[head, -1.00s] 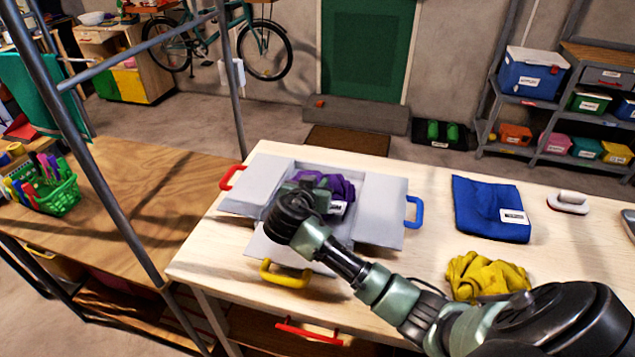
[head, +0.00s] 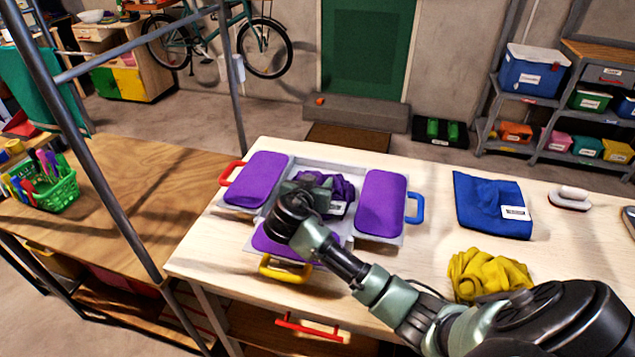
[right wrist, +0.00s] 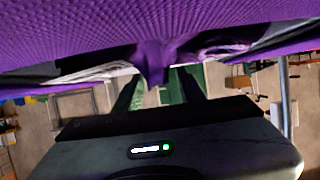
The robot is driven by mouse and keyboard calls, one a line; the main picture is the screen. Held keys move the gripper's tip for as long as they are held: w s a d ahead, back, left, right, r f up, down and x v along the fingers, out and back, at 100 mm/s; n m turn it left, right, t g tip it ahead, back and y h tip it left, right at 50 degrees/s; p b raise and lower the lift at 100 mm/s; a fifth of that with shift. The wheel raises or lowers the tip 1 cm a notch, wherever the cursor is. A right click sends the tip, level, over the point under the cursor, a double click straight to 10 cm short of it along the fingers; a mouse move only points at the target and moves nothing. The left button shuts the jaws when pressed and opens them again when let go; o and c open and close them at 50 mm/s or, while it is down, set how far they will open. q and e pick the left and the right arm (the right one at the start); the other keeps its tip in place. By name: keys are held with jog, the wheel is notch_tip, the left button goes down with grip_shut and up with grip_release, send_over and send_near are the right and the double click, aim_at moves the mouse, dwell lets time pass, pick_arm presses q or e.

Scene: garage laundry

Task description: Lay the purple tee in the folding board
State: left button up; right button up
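The purple tee (head: 381,204) lies in the folding board on the pale table. Smooth purple sections cover its left, right and front panels, and a crumpled purple bunch (head: 338,188) with a white tag sits in the middle. The folding board (head: 345,164) shows grey rims, with a red handle on the left, blue on the right and yellow in front. My right gripper (head: 310,186) is over the middle bunch. In the right wrist view its fingers (right wrist: 157,88) stand apart, with a purple fold hanging between them. My left gripper is not in view.
A metal post (head: 115,185) stands at left, by a wooden bench with a green basket (head: 52,190).

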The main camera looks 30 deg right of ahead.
jog(key=shift+r, duration=0.1)
jog(key=shift+r+p, duration=0.45)
jog(key=shift+s+a+r, duration=0.1)
jog(key=shift+a+r, duration=0.05)
jog(key=shift+r, duration=0.1)
jog(key=b+v, duration=0.1)
jog(key=v, duration=0.9)
jog(key=shift+s, duration=0.1)
jog(key=shift+v, duration=0.75)
